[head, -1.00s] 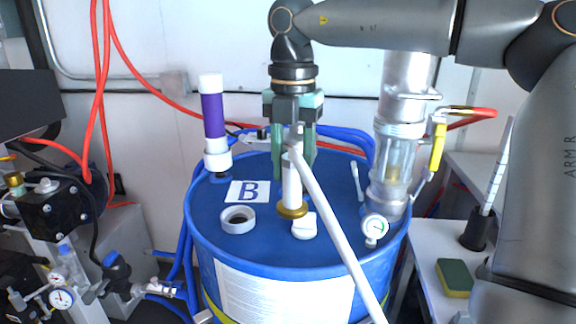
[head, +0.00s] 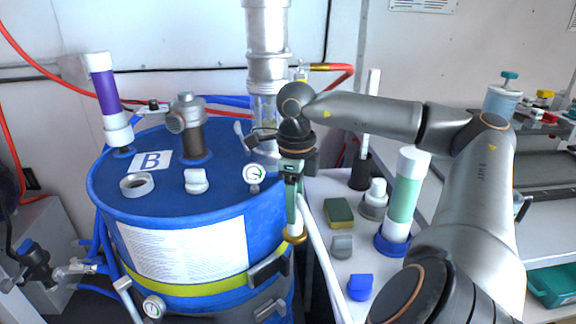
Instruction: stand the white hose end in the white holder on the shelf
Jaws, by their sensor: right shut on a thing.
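My right gripper (head: 293,200) is shut on the white hose end (head: 297,224), a short white tube with a brass ring at its lower end. The hose end hangs roughly upright in front of the right side of the blue drum, near the shelf's left edge. The white hose (head: 320,252) runs down from the gripper over the shelf edge. A pale whitish holder (head: 373,207) stands on the shelf (head: 318,188), to the right of the gripper; a white piece shows in or on it. My left gripper is not in view.
On the shelf are a black holder (head: 360,178) with a white stick, a sponge (head: 339,212), a grey block (head: 342,246), a blue block (head: 360,288) and a green-white tube (head: 404,205) in a blue base. The blue drum (head: 125,205) carries a gauge and fittings.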

